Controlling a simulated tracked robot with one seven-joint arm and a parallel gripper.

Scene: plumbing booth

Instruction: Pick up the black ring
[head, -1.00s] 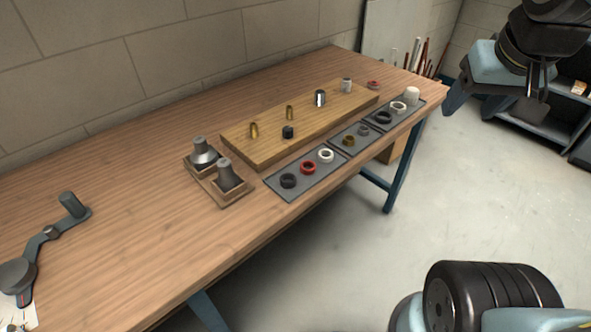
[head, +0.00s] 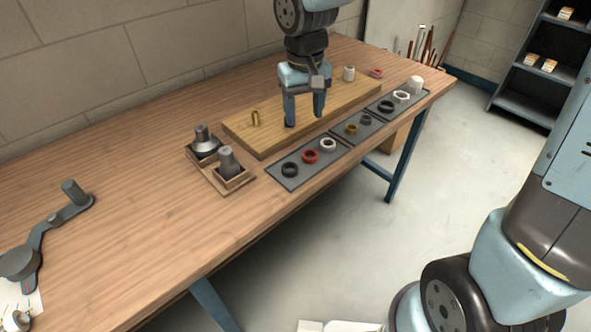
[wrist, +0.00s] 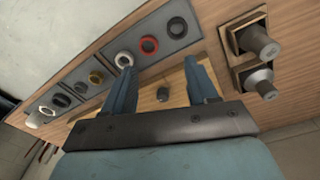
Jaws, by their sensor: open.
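Two black rings show in the head view. One (head: 289,169) lies at the left end of the near grey mat, beside a red ring (head: 310,156) and a white ring (head: 328,144). The other (head: 386,106) lies on the far mat. The wrist view also shows the near black ring (wrist: 177,27) and the far one (wrist: 61,100). My gripper (head: 305,118) is open and empty, pointing down over the wooden board, behind the near mat. It is apart from both rings.
The wooden board (head: 249,141) carries a brass fitting (head: 255,118) and a white fitting (head: 349,73). A wooden holder (head: 239,187) with two grey metal parts stands left of the near mat. A middle mat holds a brass ring (head: 351,130).

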